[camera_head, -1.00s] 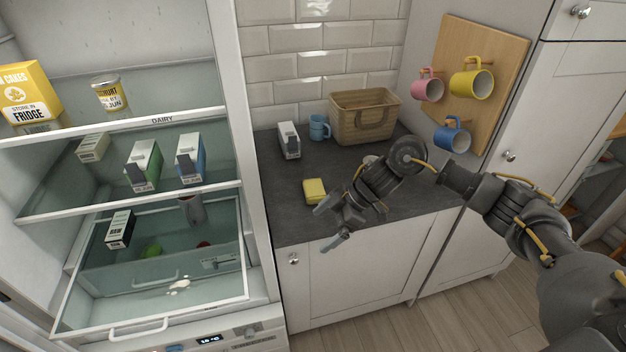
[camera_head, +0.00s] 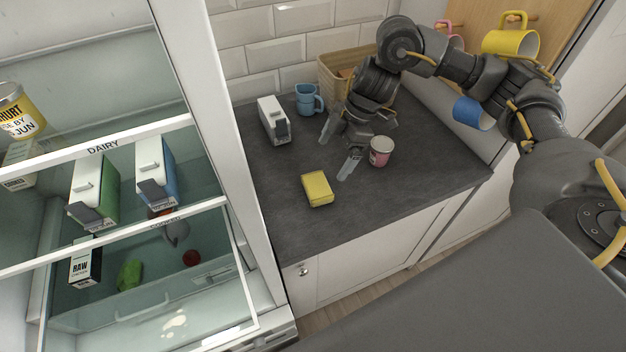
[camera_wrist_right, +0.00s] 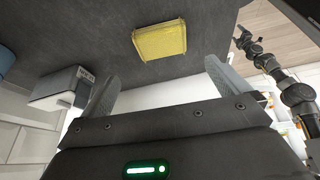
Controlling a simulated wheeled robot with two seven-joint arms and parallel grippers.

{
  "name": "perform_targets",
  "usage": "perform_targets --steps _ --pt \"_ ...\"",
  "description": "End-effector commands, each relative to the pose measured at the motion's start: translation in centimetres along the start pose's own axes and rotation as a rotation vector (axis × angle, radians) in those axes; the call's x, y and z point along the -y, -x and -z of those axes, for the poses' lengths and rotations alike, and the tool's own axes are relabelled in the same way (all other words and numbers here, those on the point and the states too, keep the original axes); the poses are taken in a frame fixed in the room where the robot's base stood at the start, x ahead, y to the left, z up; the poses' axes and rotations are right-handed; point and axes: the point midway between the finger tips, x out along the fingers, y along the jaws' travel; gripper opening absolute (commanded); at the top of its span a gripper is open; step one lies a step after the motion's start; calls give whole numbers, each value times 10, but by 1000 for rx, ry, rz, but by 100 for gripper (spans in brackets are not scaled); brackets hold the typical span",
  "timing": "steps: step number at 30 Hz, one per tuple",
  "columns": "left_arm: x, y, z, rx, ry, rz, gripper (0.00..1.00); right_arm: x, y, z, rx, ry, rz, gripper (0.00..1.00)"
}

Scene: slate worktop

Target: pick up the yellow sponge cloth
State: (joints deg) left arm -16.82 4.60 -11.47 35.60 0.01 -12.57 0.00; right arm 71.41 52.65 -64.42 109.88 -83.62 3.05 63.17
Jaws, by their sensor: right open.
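The yellow sponge cloth (camera_head: 317,189) lies flat on the slate worktop (camera_head: 285,225), near its front left part. It also shows in the right wrist view (camera_wrist_right: 160,40), beyond the fingertips. My right gripper (camera_head: 339,147) is open and empty above the worktop, behind and slightly right of the cloth. Its two fingers point toward the cloth but are apart from it. In the right wrist view, what looks like my left gripper (camera_wrist_right: 243,40) is small at the right edge; its jaws are too small to read.
A pink cup (camera_head: 381,151) stands close right of my right gripper. A white carton (camera_head: 273,121), a blue mug (camera_head: 308,99) and a wicker basket (camera_head: 338,72) stand at the back. The open fridge (camera_head: 214,130) borders the left. Worktop in front of the cloth is clear.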

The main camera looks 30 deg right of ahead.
Motion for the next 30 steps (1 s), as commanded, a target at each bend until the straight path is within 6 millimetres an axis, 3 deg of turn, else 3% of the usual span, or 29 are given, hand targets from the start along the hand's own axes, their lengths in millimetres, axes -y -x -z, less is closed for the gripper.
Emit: perform_targets --steps 7,10,17,24,30 --pt "-6 5 -28 39 0 -7 78 -1 -38 2 -2 1 9 100" --pt "-5 5 -24 34 0 -6 78 -2 -50 2 -1 0 7 100" --pt "0 4 9 -13 0 0 78 -2 -57 2 -1 3 5 100" --pt "-1 23 0 2 0 -2 78 3 -85 -1 1 0 9 100" --pt "-2 25 -7 12 1 -3 78 2 -106 -2 -2 3 6 100"
